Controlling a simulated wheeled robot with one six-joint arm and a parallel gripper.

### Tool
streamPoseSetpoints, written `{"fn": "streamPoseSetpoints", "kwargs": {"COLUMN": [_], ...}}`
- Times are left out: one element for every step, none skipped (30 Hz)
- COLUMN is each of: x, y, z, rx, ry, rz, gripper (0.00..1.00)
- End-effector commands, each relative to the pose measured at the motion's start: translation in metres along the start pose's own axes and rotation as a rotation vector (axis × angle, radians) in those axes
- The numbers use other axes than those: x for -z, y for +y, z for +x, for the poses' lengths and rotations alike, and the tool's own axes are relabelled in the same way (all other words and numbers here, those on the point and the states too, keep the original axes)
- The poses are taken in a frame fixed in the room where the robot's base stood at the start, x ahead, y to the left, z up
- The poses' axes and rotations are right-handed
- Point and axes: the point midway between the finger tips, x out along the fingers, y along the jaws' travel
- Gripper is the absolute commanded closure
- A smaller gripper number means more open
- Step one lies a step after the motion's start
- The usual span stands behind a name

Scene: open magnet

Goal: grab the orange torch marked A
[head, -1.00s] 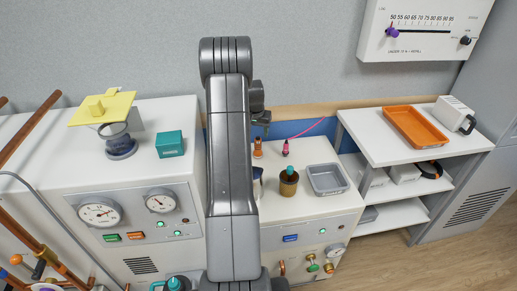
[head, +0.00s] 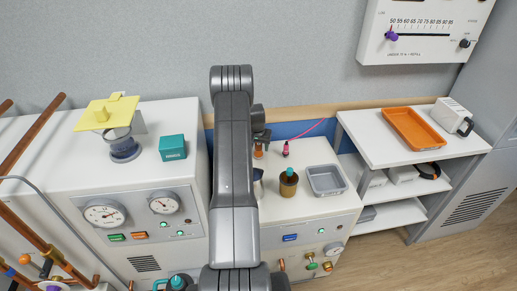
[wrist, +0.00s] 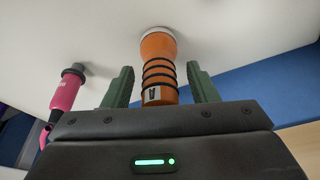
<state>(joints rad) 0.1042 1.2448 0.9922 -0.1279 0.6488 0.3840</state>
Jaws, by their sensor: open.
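The orange torch (wrist: 158,62) has dark rings around its body and a white label with a dark mark at its near end. It stands on a pale surface with its wide end against that surface. In the head view the torch (head: 258,153) shows small, partly hidden by my arm. My gripper (wrist: 160,78) is open, with one green finger on each side of the torch. Gaps show between the torch and both fingers. In the head view my gripper (head: 262,136) is just above the torch, mostly behind my arm.
A pink tool (wrist: 67,90) with a cable stands left of the torch in the wrist view. In the head view, a brown pot (head: 288,185) and a grey tray (head: 326,180) are nearby on the white cabinet. A wall with a blue panel (head: 300,130) is close behind.

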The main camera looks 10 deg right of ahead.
Motion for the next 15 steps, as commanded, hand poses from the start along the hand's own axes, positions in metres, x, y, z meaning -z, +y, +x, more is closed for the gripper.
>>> {"fn": "streamPoseSetpoints", "kwargs": {"x": [0.0001, 0.0, 0.0, 0.0, 0.0, 0.0, 0.0, 0.0, 0.0, 0.0, 0.0, 0.0, 0.0, 0.0, 0.0], "y": [0.0001, 0.0001, 0.0001, 0.0001, 0.0001, 0.0001, 0.0001, 0.0001, 0.0001, 0.0001, 0.0001, 0.0001, 0.0001, 0.0001, 0.0001], "z": [0.0012, 0.0016, 0.0019, 0.0019, 0.0019, 0.0018, 0.0018, 0.0018, 0.0017, 0.0017, 0.0017, 0.0016, 0.0016, 0.0016, 0.0016], "rx": [0.0, 0.0, 0.0, 0.0, 0.0, 0.0, 0.0, 0.0, 0.0, 0.0, 0.0, 0.0, 0.0, 0.0, 0.0], "ry": [0.0, 0.0, 0.0, 0.0, 0.0, 0.0, 0.0, 0.0, 0.0, 0.0, 0.0, 0.0, 0.0, 0.0, 0.0], "rz": [0.0, 0.0, 0.0, 0.0, 0.0, 0.0, 0.0, 0.0, 0.0, 0.0, 0.0, 0.0, 0.0, 0.0, 0.0], "gripper": [0.47, 0.47, 0.47, 0.47, 0.47, 0.47, 0.47, 0.51, 0.59, 0.65, 0.71, 0.79, 0.84, 0.9, 0.98]}}
